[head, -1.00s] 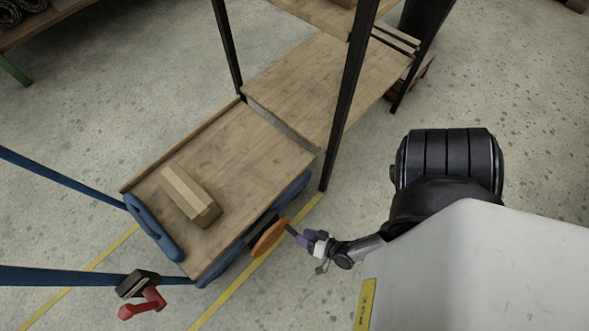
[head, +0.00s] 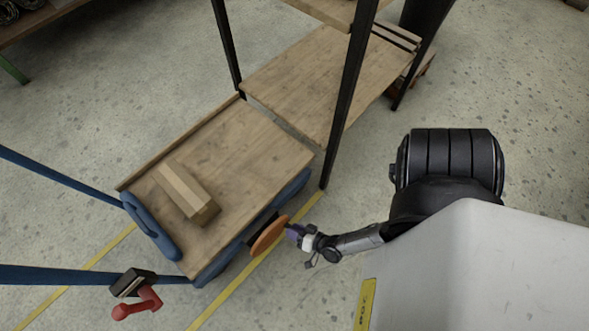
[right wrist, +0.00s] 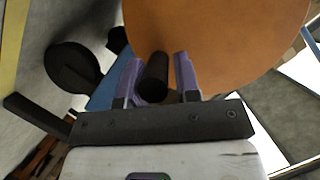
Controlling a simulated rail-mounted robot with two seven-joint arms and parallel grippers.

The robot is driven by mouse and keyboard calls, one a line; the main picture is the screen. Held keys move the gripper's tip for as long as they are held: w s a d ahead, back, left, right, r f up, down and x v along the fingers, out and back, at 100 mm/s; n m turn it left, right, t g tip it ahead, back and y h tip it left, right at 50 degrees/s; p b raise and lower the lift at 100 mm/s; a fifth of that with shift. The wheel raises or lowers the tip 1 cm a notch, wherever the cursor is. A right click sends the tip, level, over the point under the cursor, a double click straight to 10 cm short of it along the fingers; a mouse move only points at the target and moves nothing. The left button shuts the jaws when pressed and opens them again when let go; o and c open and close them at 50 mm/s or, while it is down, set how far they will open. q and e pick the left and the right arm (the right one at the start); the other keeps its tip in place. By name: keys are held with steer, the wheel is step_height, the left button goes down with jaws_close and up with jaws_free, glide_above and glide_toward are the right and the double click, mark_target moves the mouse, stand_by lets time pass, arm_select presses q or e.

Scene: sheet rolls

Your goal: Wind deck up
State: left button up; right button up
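The wooden deck (head: 243,147) belongs to a lift cart with blue sides (head: 222,268). An orange disc-shaped wheel (head: 268,236) sits on the deck's near right side. My right gripper (head: 294,232) is at this wheel. In the right wrist view, the orange wheel (right wrist: 225,45) fills the top, and its black handle (right wrist: 154,78) stands between the two purple fingers of my right gripper (right wrist: 161,65). A small gap shows beside the handle, so the fingers look open around it. My left gripper is not in view.
A wooden block (head: 184,192) lies on the deck. A wooden shelf (head: 320,85) with dark posts adjoins the deck's far end. Right of the shelf the floor (head: 500,75) is clear.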

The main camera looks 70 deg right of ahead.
jaws_close()
arm_select(q)
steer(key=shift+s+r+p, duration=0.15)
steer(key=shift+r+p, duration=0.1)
steer(key=shift+p, duration=0.05)
arm_select(e)
steer(key=shift+r, duration=0.25)
